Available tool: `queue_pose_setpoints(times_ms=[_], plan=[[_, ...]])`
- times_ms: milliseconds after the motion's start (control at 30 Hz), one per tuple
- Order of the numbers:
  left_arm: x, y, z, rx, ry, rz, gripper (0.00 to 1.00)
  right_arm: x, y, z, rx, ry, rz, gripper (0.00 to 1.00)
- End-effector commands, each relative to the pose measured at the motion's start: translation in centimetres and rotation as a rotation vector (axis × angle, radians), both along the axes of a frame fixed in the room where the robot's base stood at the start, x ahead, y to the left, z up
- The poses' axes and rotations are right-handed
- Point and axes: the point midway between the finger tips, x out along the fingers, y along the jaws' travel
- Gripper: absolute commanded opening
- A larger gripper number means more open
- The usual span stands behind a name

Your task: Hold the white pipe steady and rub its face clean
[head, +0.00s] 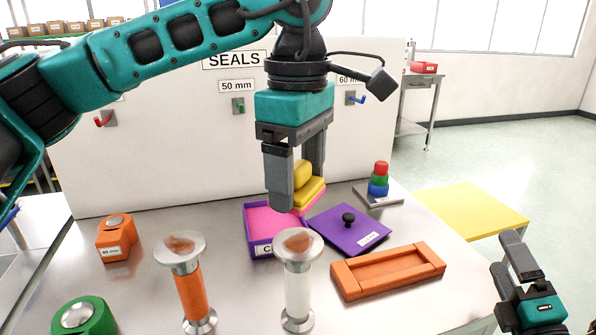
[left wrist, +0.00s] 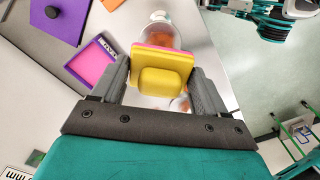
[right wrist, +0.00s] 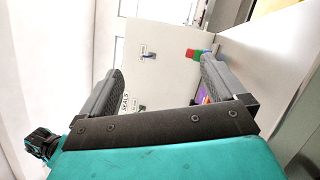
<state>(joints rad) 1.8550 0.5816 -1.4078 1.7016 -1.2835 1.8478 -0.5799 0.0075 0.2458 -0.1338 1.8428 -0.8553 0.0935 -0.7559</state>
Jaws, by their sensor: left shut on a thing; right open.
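The white pipe (head: 298,285) stands upright on the table with a round flange on top. Its face (head: 298,243) carries a reddish-brown smear. My left gripper (head: 297,188) is shut on a yellow-handled pad (head: 311,190) with a pink underside. It holds the pad above and behind the pipe, apart from the face. In the left wrist view the yellow pad (left wrist: 165,75) sits between both fingers, partly covering a smeared flange (left wrist: 160,35) below. My right gripper (head: 518,262) is open and empty at the far right, away from the pipe; its empty fingers show in the right wrist view (right wrist: 160,66).
An orange pipe (head: 190,292) with a smeared face stands left of the white one. Behind are an open purple box (head: 258,243) with pink inside and a purple lid (head: 352,232). An orange tray (head: 388,287) lies right. A panel marked SEALS (head: 180,155) stands behind.

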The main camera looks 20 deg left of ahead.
Motion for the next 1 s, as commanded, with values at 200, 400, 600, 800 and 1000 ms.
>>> queue_pose_setpoints(times_ms=[200,400,600,800,1000], plan=[[0.0,0.0,0.0,0.0,0.0,0.0,0.49,-1.7,10.3,3.1,-0.382,-0.28,0.329,0.97],[0.0,0.0,0.0,0.0,0.0,0.0,0.49,-5.8,18.0,1.5,-0.777,-0.533,0.665,0.97],[0.0,0.0,0.0,0.0,0.0,0.0,0.49,-9.0,20.8,-2.2,-1.085,-0.697,0.934,0.97],[0.0,0.0,0.0,0.0,0.0,0.0,0.49,-10.3,21.0,-4.5,-1.225,-0.757,1.067,0.97],[0.0,0.0,0.0,0.0,0.0,0.0,0.49,-10.5,22.2,-5.1,-1.24,-0.766,1.086,0.97]])
